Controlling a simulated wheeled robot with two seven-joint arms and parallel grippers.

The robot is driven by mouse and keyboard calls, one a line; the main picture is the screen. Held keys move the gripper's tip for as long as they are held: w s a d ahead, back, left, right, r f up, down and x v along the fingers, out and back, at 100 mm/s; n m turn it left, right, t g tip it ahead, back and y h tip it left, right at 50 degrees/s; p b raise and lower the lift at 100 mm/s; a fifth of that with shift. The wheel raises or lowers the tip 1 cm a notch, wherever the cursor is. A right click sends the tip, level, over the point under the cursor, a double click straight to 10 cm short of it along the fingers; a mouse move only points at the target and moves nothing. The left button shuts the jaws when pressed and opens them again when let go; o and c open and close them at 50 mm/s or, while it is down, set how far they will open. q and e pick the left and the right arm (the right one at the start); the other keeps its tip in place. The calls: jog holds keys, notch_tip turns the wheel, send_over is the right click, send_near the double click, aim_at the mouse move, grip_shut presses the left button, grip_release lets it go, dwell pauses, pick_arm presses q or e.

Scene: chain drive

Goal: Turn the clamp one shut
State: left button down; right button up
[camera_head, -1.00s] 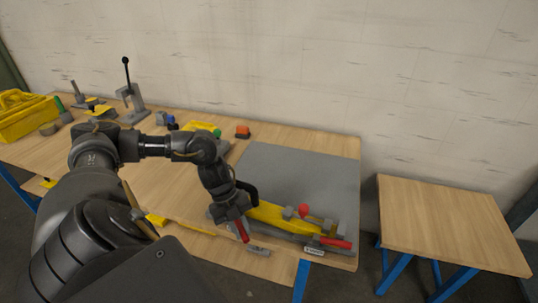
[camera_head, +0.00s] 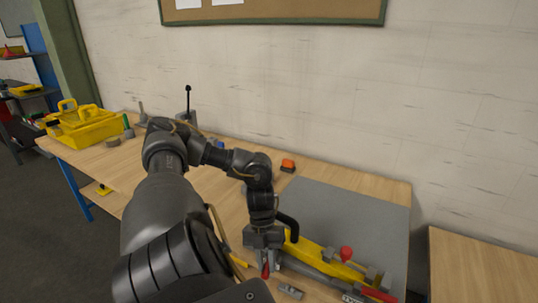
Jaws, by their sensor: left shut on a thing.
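A yellow fixture (camera_head: 309,252) with grey metal parts lies along the front of the grey mat at the lower right. A red handle (camera_head: 265,271), apparently a clamp's, shows at its left end. My left gripper (camera_head: 264,256) points down over this handle and is shut on it; the fingers hide most of the handle. A second red handle (camera_head: 380,295) lies at the fixture's right end, beside a small label I cannot read. A red knob (camera_head: 346,253) stands on the fixture between them. I cannot tell which clamp is numbered one. My right gripper is not in view.
The grey mat (camera_head: 345,215) behind the fixture is bare. An orange-red block (camera_head: 288,165) sits at the back of the bench. A yellow toolbox (camera_head: 82,128) stands at the far left. A separate wooden table (camera_head: 480,265) is at the right. A small grey part (camera_head: 291,291) lies near the front.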

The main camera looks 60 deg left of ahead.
pick_arm(q)
jog(key=shift+a, duration=0.1)
jog(key=c, duration=1.3)
grip_release()
jog(key=b+v, duration=0.1)
jog(key=v, duration=0.9)
jog(key=shift+r, duration=0.35)
jog(key=shift+a, duration=0.1)
jog(key=shift+c, duration=0.4)
